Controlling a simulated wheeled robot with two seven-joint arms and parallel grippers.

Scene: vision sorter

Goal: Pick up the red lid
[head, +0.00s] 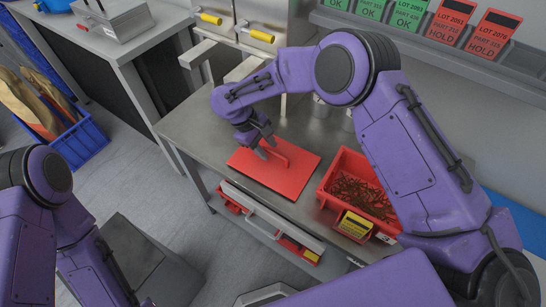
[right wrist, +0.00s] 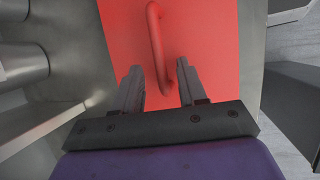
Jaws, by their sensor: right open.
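The red lid (head: 285,182) lies flat on the metal bench, and a raised red bar handle stands on it. In the right wrist view the lid (right wrist: 205,40) fills the upper middle, with its handle (right wrist: 155,45) running up the picture. My right gripper (head: 265,152) is over the lid at the handle. In the right wrist view its two fingers (right wrist: 160,75) are apart, with the near end of the handle between them, and they do not visibly grip it. Of my left arm, only links show at the lower left; its gripper cannot be made out.
A red bin (head: 333,168) of brown parts stands right of the lid on the bench (head: 200,130). Metal cylinders stand behind. Green and red cards (head: 410,12) line the back shelf. A blue crate (head: 85,143) is on the floor at left.

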